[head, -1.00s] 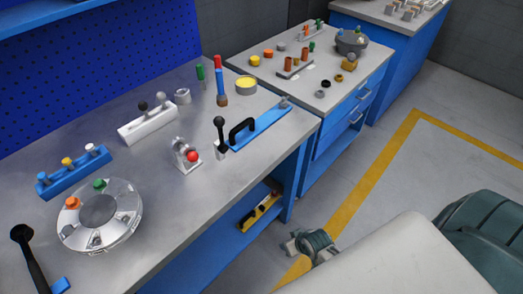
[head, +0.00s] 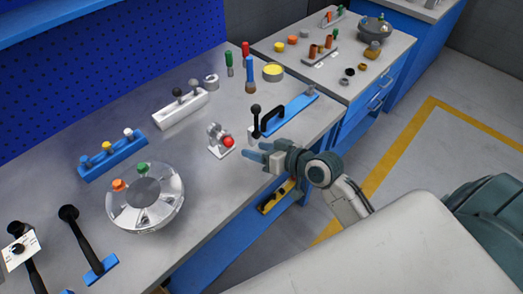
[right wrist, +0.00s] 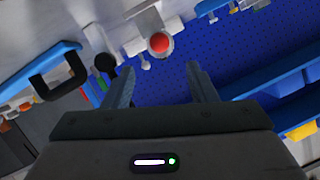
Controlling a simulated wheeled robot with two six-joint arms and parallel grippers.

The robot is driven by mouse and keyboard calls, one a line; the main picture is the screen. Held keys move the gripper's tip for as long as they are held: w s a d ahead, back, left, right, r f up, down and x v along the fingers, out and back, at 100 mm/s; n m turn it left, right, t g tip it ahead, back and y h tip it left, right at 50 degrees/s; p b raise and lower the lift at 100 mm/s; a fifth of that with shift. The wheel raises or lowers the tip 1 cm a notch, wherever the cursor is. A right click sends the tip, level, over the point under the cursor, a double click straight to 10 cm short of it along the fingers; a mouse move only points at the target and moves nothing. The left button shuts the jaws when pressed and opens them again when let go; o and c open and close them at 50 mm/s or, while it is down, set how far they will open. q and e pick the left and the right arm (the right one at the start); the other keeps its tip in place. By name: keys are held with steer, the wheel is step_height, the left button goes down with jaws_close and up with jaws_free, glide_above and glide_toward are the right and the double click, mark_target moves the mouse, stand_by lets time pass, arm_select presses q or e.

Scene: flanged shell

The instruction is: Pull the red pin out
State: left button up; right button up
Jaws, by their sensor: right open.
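The red pin (head: 228,142) shows as a round red knob on a small metal bracket (head: 216,134) near the front edge of the workbench. My right gripper (head: 257,151) is open and empty, just to the right of the red knob and apart from it. In the right wrist view the red knob (right wrist: 160,43) lies beyond the fingertips, roughly centred between the two fingers (right wrist: 159,72). The pin's shaft is hidden behind the knob. My left gripper is not in view.
A blue base with a black handle (head: 272,122) and an upright black-knobbed lever (head: 256,118) stand close behind my right gripper. A round metal flanged shell (head: 172,212) with orange and green knobs sits to the left. Bare bench lies between the shell and bracket.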

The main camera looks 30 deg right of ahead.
mark_target(233, 143)
steer(key=p+x, duration=0.2)
steer(key=x, duration=0.7)
steer(key=shift+w+a, duration=0.1)
steer(key=shift+w+a+f, duration=0.2)
steer(key=shift+w, duration=0.2)
steer(key=c, duration=1.1)
steer(key=shift+s+d+p, duration=0.1)
steer(key=shift+s+d, duration=0.2)
steer(key=shift+s, duration=0.5)
steer(key=shift+s+d+p, duration=0.15)
steer(key=shift+s+d, duration=0.15)
steer(key=shift+s, duration=0.5)
steer(key=shift+s+d+p, duration=0.1)
steer(key=shift+s+d, duration=0.2)
steer(key=shift+s, duration=0.5)
steer(key=shift+s+d, duration=0.3)
steer(key=shift+s, duration=0.55)
steer(key=shift+s+d, duration=0.3)
steer(key=shift+s, duration=0.55)
steer(key=shift+s+d, duration=0.3)
steer(key=shift+s, duration=0.55)
